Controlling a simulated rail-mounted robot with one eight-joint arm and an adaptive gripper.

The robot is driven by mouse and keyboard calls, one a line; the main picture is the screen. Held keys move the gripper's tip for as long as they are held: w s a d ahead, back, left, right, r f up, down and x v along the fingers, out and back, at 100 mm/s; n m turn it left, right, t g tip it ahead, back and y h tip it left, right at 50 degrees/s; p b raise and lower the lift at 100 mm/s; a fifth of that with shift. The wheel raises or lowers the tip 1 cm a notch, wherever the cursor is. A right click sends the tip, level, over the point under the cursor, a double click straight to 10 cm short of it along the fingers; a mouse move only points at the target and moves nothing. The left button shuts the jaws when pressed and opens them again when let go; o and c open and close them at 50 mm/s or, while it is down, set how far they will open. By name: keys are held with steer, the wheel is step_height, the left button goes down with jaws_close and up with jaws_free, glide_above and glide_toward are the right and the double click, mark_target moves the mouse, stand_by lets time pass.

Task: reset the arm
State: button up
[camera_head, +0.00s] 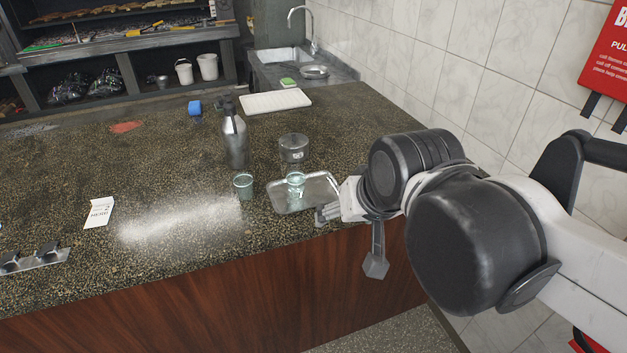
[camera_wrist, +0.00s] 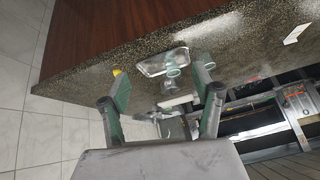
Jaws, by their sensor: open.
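My gripper (camera_wrist: 160,97) is open in the wrist view, with its two fingers spread wide and nothing between them that it holds. In the head view my gripper is at the front right edge of the counter (camera_head: 60,180), partly hidden by my arm. A metal tray (camera_head: 322,185) lies just left of it, with a small clear greenish cup (camera_head: 296,181) on or right at it. The tray also shows beyond the fingers in the wrist view (camera_wrist: 150,68). I cannot tell whether the gripper touches the tray.
A second cup (camera_head: 243,187), a metal bottle (camera_head: 234,137) and a glass container (camera_head: 293,148) stand near the tray. A tiled wall (camera_head: 470,70) is at right. The counter's left middle is clear.

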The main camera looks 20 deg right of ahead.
steer(key=shift+s+f+n, duration=0.3)
steer(key=shift+s+n, duration=0.2)
steer(key=shift+s+f+n, duration=0.25)
steer(key=shift+s+n, duration=0.25)
steer(key=shift+f, duration=0.1)
step_height(320, 180, down, 6)
steer(key=b, duration=0.5)
steer(key=shift+r+b, duration=0.2)
steer(key=shift+b, duration=0.2)
steer(key=shift+r, duration=0.1)
